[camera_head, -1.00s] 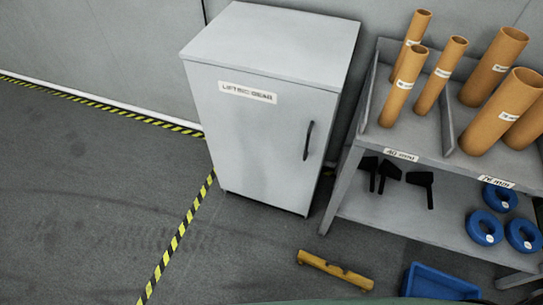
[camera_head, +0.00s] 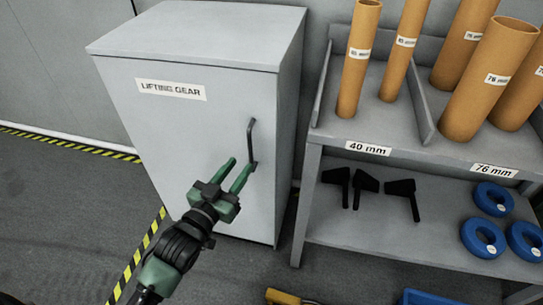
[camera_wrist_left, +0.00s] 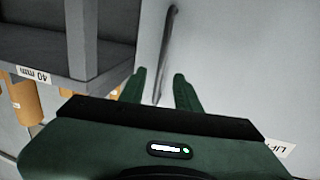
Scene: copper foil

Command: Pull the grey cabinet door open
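The grey cabinet (camera_head: 205,40) stands against the wall, and its door (camera_head: 190,130), labelled "LIFTING GEAR", is closed. A dark vertical bar handle (camera_head: 252,145) is on the door's right side. My left gripper (camera_head: 240,170) is open in front of the door, with its green fingers pointing at the lower part of the handle. In the left wrist view, the handle (camera_wrist_left: 164,60) runs between the two spread fingertips (camera_wrist_left: 159,78); I cannot tell whether they touch it. My right gripper is not in view.
A grey shelf (camera_head: 330,225) stands close to the right of the cabinet, with cardboard tubes (camera_head: 488,80) on top and black tools (camera_head: 366,183) and blue rings (camera_head: 483,238) below. A yellow part (camera_head: 283,297) and blue bin (camera_head: 428,298) are at the bottom edge. Floor at left is clear.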

